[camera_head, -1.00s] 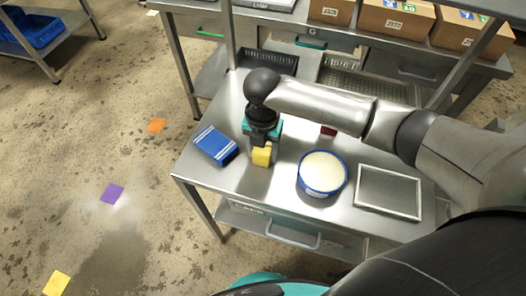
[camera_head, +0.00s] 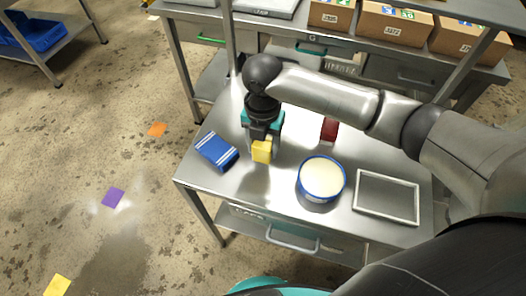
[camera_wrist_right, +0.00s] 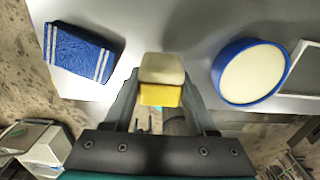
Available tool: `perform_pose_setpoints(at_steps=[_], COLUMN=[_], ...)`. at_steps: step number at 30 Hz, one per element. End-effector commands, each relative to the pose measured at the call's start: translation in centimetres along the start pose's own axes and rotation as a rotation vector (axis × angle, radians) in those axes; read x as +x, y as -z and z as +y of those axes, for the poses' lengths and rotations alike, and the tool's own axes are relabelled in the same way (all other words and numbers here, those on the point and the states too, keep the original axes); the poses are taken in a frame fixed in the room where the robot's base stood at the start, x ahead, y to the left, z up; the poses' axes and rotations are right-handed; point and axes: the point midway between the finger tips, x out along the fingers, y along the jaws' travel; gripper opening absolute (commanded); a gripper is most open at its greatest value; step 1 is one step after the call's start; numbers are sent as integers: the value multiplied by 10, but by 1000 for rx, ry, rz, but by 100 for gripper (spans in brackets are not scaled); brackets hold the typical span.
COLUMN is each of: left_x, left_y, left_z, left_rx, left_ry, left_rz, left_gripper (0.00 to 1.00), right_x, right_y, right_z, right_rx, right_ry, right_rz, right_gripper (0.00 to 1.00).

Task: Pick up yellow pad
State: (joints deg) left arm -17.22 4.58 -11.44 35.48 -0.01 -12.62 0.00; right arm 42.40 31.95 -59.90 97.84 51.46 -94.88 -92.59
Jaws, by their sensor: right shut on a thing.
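The yellow pad (camera_head: 262,151) is a small block held in my right gripper (camera_head: 263,146) over the steel table. In the right wrist view the yellow pad (camera_wrist_right: 161,82) sits between the two fingertips, with a pale top layer and a yellow face below. The right gripper (camera_wrist_right: 162,95) is shut on it. I cannot tell for sure how far the pad is above the table. My left gripper is not in view.
A blue striped cloth (camera_head: 216,150) lies left of the gripper. A round blue tub (camera_head: 321,179) with cream contents stands to its right. A grey-rimmed frame (camera_head: 387,218) lies farther right. A dark red block (camera_head: 329,130) is behind the tub, near my arm.

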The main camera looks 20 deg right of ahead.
Motion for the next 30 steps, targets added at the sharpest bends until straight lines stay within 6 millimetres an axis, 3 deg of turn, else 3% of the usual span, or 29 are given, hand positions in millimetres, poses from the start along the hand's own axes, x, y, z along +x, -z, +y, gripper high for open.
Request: perform_pose_setpoints(at_steps=[1, 6, 15, 21, 30], left_x=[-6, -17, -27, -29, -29], left_y=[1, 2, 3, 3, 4], left_z=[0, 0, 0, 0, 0], left_rx=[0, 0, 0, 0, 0], left_ry=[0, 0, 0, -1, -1], left_rz=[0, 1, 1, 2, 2], left_gripper=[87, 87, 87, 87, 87], right_x=[-18, -70, -135, -151, -152], right_y=[-1, -1, 0, 0, 0], right_z=[0, 1, 0, 0, 0], right_rx=[-2, -1, 0, 0, 0], right_ry=[-3, -4, -1, 0, 0], right_rz=[-5, -5, -2, 0, 0], right_gripper=[3, 3, 3, 3, 3])
